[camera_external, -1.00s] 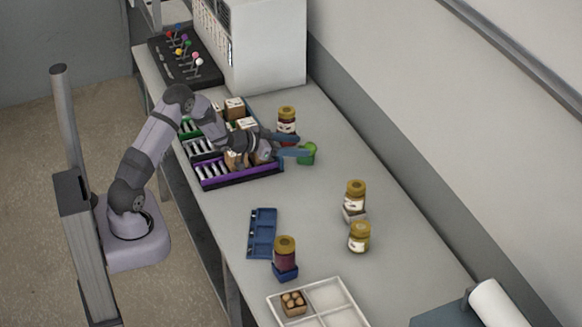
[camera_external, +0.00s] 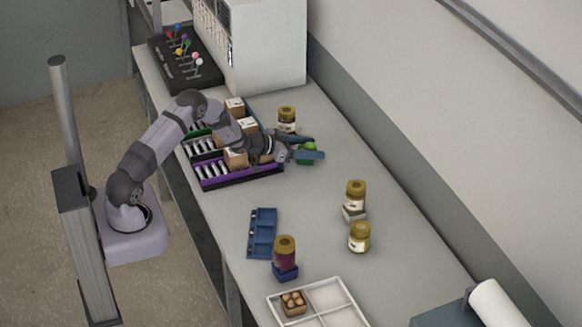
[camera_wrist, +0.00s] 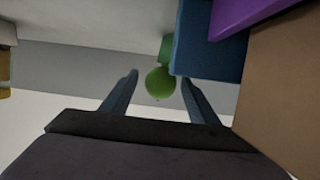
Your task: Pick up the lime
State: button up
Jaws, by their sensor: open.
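The lime (camera_external: 310,146) is a small round green fruit at the far end of the bench, just right of the racks of boxes. A darker green holder or cup shows at it, partly hidden by my fingers. My gripper (camera_external: 318,148) is open, with its fingers reaching either side of the lime. In the wrist view the lime (camera_wrist: 160,83) appears between the two fingertips, with the green holder (camera_wrist: 167,47) behind it. Gaps show between the lime and the fingers there; I cannot tell whether either finger touches it.
A gold-lidded jar (camera_external: 286,119) stands close behind the gripper. The purple-fronted rack (camera_external: 240,177) with cardboard boxes lies to its left, under my wrist. Two jars (camera_external: 355,195) (camera_external: 360,237) stand nearer the front. The bench between them and the lime is clear.

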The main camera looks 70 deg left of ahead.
aim_at(309, 144)
jog(key=shift+c, duration=0.3)
jog(key=c, duration=1.2)
jog(key=shift+o, duration=0.2)
jog(key=shift+r, duration=0.1)
notch_tip(309, 144, up, 10)
jog(key=shift+f+b, duration=0.2)
jog(key=shift+b, duration=0.85)
jog(key=shift+a+r, duration=0.2)
jog(key=shift+a+f+p, duration=0.35)
jog(key=shift+a+f, duration=0.05)
jog(key=shift+f, duration=1.25)
jog(key=shift+a+f+p, duration=0.35)
jog(key=shift+a+f, duration=0.1)
jog(key=shift+f, duration=1.15)
jog(key=shift+a+f+p, duration=0.35)
jog(key=shift+a+f, duration=0.05)
jog(key=shift+f, duration=1.25)
